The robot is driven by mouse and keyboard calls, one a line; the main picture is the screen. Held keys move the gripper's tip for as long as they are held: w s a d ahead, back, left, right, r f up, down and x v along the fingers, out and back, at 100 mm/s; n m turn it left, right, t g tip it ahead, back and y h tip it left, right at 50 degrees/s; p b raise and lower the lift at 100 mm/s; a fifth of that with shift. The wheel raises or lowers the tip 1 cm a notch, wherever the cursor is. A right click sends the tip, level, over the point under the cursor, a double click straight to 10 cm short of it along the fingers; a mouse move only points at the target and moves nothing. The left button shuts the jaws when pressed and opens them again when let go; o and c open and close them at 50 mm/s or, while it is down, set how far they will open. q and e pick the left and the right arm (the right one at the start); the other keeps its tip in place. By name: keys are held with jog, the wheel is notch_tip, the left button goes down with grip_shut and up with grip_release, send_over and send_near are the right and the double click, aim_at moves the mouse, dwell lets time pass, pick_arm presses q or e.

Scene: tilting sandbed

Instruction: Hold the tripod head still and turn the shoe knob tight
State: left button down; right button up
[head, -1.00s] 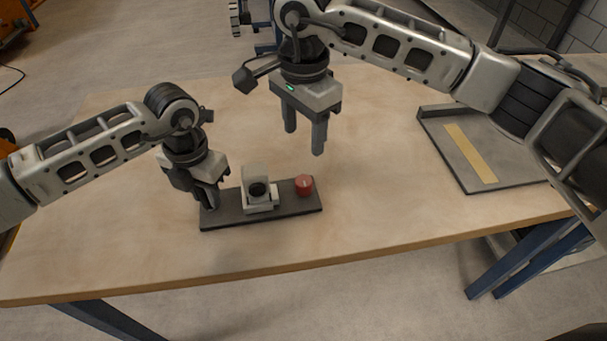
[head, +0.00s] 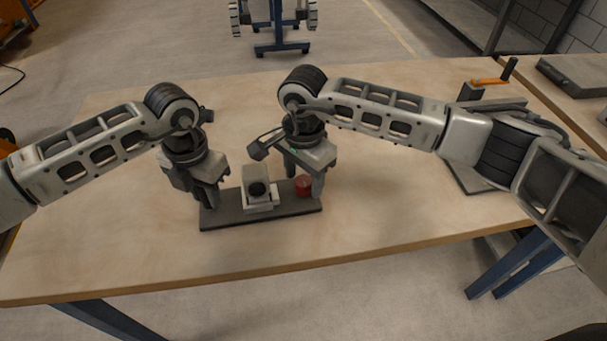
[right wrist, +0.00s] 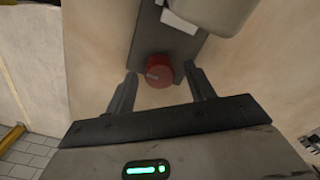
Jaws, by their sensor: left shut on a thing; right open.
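The tripod head is a dark flat base (head: 228,216) on the wooden table, with a light grey block (head: 257,177) bearing a dark round part at its middle. My left gripper (head: 208,200) is shut on the left end of the base. My right gripper (head: 306,190) is open, pointing down at the knob. In the right wrist view its fingers (right wrist: 160,84) stand on either side of the knob, with gaps visible.
The wooden table (head: 130,250) is clear in front of and to the left of the base. A grey board (head: 466,180) lies at the right, partly hidden by my right arm. An orange-handled item (head: 490,81) stands at the back right.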

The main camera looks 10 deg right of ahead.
jog(key=c, duration=1)
